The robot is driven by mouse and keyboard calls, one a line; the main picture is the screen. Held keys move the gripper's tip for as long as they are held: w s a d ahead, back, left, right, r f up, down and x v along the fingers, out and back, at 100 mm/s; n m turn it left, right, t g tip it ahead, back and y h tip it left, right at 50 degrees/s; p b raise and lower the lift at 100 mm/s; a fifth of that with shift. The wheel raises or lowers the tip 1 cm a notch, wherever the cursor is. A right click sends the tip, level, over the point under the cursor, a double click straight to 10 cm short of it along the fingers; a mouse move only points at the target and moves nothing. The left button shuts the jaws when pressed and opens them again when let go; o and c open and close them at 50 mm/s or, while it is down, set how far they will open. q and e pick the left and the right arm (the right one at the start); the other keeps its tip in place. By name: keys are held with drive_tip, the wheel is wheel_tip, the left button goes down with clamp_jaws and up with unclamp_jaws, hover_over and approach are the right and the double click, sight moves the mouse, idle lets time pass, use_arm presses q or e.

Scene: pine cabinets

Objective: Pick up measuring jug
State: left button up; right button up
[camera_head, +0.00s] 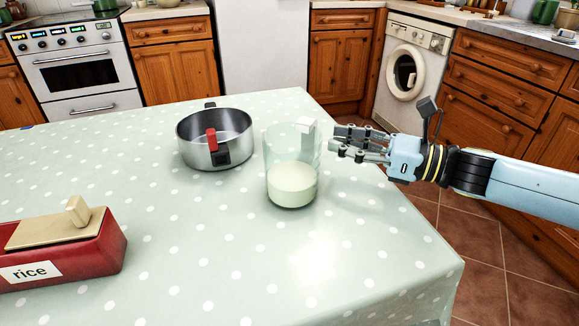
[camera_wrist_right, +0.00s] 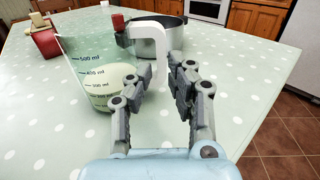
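The measuring jug (camera_head: 292,186) is clear, with a white handle and pale liquid in its lower part. It stands upright on the table, and in the right wrist view the jug (camera_wrist_right: 88,72) shows millilitre marks. My right gripper (camera_head: 334,143) is just to the right of the jug, at the handle side. In the right wrist view the fingers of my right gripper (camera_wrist_right: 157,88) are apart, with the handle beyond and between their tips. I see no grip on the handle. My left gripper is not in view.
A steel pot (camera_head: 187,128) with a red-and-black handle stands behind and left of the jug. A red rice box (camera_head: 100,262) with a beige lid is at the front left. The polka-dot table (camera_head: 215,270) is clear in front; its right edge lies below my right arm.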

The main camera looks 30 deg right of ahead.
drive_tip(key=x, duration=0.6)
drive_tip(key=shift+w+f, duration=0.15)
drive_tip(key=shift+w, duration=0.1)
clamp_jaws()
